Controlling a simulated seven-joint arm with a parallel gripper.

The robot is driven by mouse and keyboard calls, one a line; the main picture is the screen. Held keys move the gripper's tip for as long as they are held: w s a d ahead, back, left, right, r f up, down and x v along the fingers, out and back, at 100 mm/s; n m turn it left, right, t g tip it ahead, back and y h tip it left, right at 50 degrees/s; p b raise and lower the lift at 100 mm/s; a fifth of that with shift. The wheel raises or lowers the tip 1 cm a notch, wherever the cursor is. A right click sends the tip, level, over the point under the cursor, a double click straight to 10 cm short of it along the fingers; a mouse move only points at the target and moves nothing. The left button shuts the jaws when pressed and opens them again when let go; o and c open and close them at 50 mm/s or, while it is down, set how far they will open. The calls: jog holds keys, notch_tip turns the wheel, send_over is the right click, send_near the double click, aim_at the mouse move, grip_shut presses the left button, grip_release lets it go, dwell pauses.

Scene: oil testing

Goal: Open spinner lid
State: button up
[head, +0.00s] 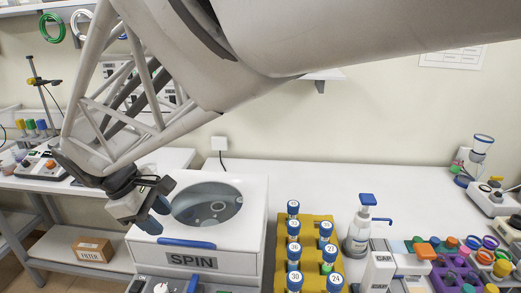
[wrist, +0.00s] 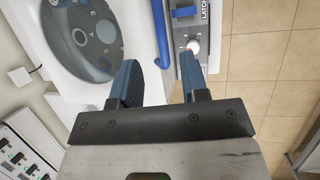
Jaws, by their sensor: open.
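The spinner (head: 255,215) is a white box labelled SPIN at the middle left of the head view. Its lid lies down flat, with a round window (head: 207,203) through which a grey rotor shows. A blue bar handle (head: 187,243) runs along the lid's front edge; it also shows in the wrist view (wrist: 160,32). My gripper (head: 156,215) is open and empty above the spinner's left front corner. In the wrist view, its two blue fingers (wrist: 159,72) are apart, and the handle's end appears between them. I cannot tell the height gap.
A front panel marked LATCH (wrist: 204,30) carries a blue switch (wrist: 184,12) and a white knob (wrist: 193,46). A yellow rack (head: 310,248) with several blue-capped tubes stands right of the spinner. A pump bottle (head: 358,235) stands further right. The counter behind the rack is clear.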

aim_at(182, 241)
jog(key=shift+x, duration=3.85)
grip_shut()
